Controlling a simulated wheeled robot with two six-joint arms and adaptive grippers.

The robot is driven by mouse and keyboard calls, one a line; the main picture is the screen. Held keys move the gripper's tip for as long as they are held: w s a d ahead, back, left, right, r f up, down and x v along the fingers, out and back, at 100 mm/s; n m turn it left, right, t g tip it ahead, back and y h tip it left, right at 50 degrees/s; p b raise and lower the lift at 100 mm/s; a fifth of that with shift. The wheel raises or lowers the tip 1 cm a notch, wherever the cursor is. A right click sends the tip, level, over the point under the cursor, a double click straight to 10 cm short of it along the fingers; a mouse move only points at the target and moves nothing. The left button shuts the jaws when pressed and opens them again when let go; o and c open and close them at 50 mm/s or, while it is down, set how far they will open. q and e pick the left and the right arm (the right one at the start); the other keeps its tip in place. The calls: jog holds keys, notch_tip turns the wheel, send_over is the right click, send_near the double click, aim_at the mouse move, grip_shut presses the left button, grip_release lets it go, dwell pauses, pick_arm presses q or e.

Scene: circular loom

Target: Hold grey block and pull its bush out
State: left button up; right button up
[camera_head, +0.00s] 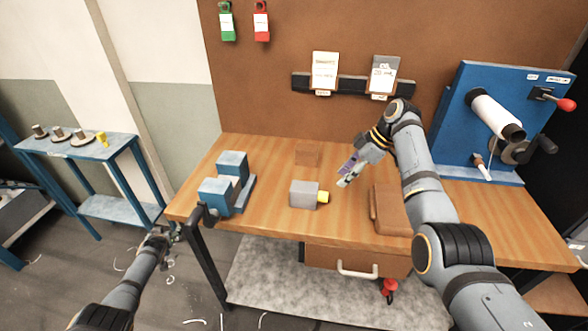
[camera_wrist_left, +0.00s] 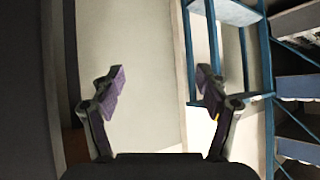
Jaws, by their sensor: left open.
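The grey block (camera_head: 303,195) sits on the wooden workbench, near its front edge. Its yellow bush (camera_head: 323,197) sticks out of the block's right side. My right gripper (camera_head: 346,172) is above the bench, to the right of and a little behind the block, apart from the bush. Its fingers look spread, with nothing between them. My left gripper (camera_head: 163,236) is off the bench's left front corner, well away from the block. In the left wrist view the left gripper (camera_wrist_left: 163,88) is open and empty, facing a wall and a blue rack.
A blue vise (camera_head: 222,190) stands on the bench left of the block. A small brown block (camera_head: 307,154) lies behind it, a brown case (camera_head: 390,208) to the right. A blue winding machine (camera_head: 482,125) is at back right. A blue side table (camera_head: 75,145) stands far left.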

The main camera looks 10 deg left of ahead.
pick_arm(q)
jog(key=w+a+r+n+t+y, duration=0.1)
jog(key=w+a+r, duration=0.25)
jog(key=r, duration=0.45)
jog(key=w+a+r+n+t+y, duration=0.1)
jog(key=w+a+r, duration=0.2)
jog(key=w+r, duration=0.35)
jog(key=w+d+r+m+g, duration=0.1)
jog(key=w+d+r, duration=0.1)
jog(key=r, duration=0.3)
jog(key=w+d+r+m, duration=0.1)
jog(key=w+d+r, duration=0.1)
jog(key=w+r, duration=0.15)
jog(key=w+d+r+m+g+h, duration=0.2)
jog(key=d+r+m, duration=0.45)
jog(key=d, duration=0.65)
jog(key=w+d+r+m+g+h, duration=0.2)
jog(key=d+r+m, duration=0.45)
jog(key=d, duration=0.65)
jog(key=m+g+h, duration=0.4)
jog(key=m+g, duration=0.2)
jog(key=m, duration=0.5)
send_near(294, 194)
jog(key=shift+w+f, duration=1.1)
jog(key=shift+w, duration=0.05)
notch_tip(294, 194, down, 11)
jog(key=shift+w+a+r, duration=0.1)
jog(key=shift+r, duration=0.1)
